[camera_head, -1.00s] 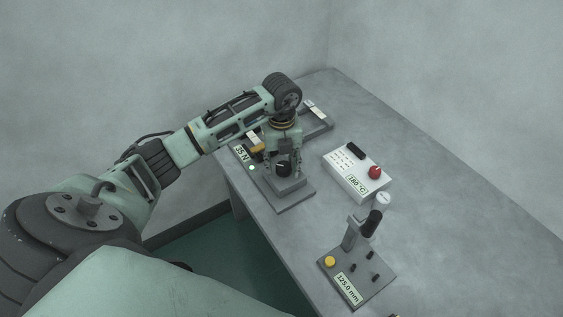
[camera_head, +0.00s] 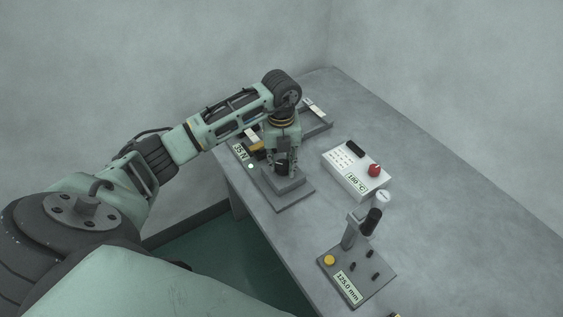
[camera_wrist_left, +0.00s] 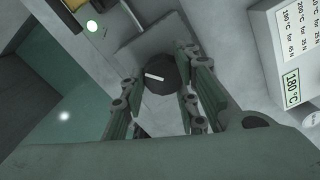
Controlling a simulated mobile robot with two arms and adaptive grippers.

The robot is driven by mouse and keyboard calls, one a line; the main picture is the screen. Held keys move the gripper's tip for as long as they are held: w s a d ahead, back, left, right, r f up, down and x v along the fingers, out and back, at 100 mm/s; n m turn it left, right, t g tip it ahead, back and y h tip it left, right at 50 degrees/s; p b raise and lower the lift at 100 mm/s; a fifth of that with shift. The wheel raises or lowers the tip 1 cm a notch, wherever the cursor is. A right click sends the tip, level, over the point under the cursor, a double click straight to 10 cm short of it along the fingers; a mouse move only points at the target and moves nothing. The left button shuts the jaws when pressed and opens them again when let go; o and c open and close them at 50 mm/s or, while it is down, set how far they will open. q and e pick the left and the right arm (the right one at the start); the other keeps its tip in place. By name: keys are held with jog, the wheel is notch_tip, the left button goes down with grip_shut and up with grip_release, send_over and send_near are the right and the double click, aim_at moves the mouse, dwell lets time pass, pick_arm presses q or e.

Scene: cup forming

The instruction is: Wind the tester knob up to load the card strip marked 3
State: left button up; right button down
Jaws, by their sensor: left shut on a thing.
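The tester is a grey device with a square base (camera_head: 290,201) and a label reading 35 N (camera_head: 239,151). Its dark round knob (camera_wrist_left: 161,76) has a white pointer line and shows between my left fingers in the left wrist view. My left gripper (camera_head: 281,164) comes down from above and is shut on the knob, its fingers on either side of it. A yellow part (camera_head: 257,147) stands on the tester beside the gripper. I cannot make out a strip marked 3. My right gripper is not in view.
A white box (camera_head: 345,180) with a red knob (camera_head: 375,170) and a 180 °C display stands to the right. A grey lever device (camera_head: 371,283) labelled 125.0 mm stands nearer. A grey tray (camera_head: 324,124) lies behind the gripper. The table's right side is clear.

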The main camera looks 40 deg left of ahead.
aim_at(280, 163)
pick_arm(q)
jog(key=m+b, duration=0.2)
jog(key=m, duration=0.1)
jog(key=shift+a+f, duration=0.15)
jog(key=shift+a, duration=0.05)
jog(key=m+b, duration=0.2)
jog(key=m, duration=0.1)
jog(key=shift+m, duration=0.3)
jog(key=shift+w+m+b, duration=0.15)
jog(key=shift+m+b, duration=1)
jog(key=shift+m, duration=0.75)
jog(key=shift+a+r, duration=0.1)
jog(key=shift+r, duration=0.15)
jog(key=o, duration=1)
jog(key=shift+o, duration=0.2)
notch_tip(280, 163, up, 12)
